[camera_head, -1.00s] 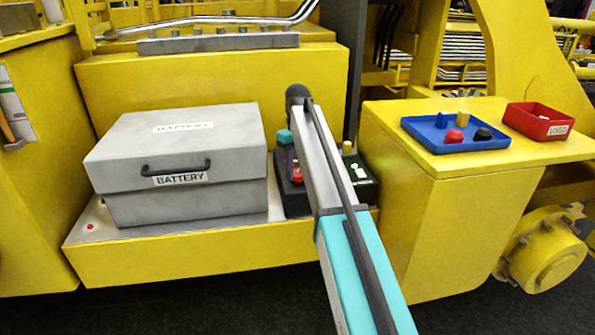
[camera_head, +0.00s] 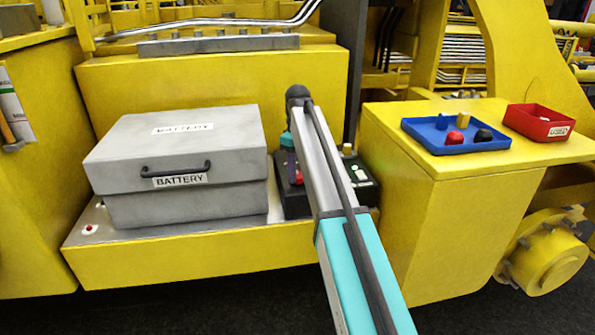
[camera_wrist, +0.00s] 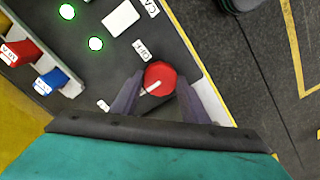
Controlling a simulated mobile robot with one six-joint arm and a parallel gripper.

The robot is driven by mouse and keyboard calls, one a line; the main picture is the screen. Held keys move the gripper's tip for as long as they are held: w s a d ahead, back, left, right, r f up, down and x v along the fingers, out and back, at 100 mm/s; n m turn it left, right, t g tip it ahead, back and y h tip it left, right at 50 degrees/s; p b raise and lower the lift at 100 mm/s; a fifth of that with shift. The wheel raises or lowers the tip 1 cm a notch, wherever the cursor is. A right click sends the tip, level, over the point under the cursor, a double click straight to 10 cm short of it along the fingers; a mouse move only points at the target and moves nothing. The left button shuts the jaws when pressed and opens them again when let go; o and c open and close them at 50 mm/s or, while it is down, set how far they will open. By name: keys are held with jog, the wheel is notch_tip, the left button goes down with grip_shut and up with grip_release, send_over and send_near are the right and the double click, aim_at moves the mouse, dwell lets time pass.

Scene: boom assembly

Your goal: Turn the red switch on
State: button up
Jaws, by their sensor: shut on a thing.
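The red switch (camera_wrist: 161,75) is a round red knob with a white pointer line on the black control panel (camera_wrist: 70,75). In the wrist view its pointer aims down-left, towards a small label (camera_wrist: 103,106) too small to read. An OFF label (camera_wrist: 142,48) sits just above the knob. My gripper (camera_wrist: 158,88) is shut on the knob, one dark finger at each side. In the head view a bit of red switch (camera_head: 298,178) shows left of my arm, which hides much of the panel.
A blue tray (camera_head: 455,145) and a red bin (camera_head: 540,122) rest on the yellow ledge at right.

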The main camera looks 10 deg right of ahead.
aim_at(298, 174)
jog(key=o, duration=1.1)
jog(key=shift+c, duration=0.2)
jog(key=shift+r, duration=0.15)
notch_tip(298, 174, up, 14)
jog(key=b, duration=0.2)
jog(key=shift+f+b, duration=0.2)
jog(key=shift+b, duration=0.2)
jog(key=shift+s+f, duration=0.1)
jog(key=shift+s, duration=0.05)
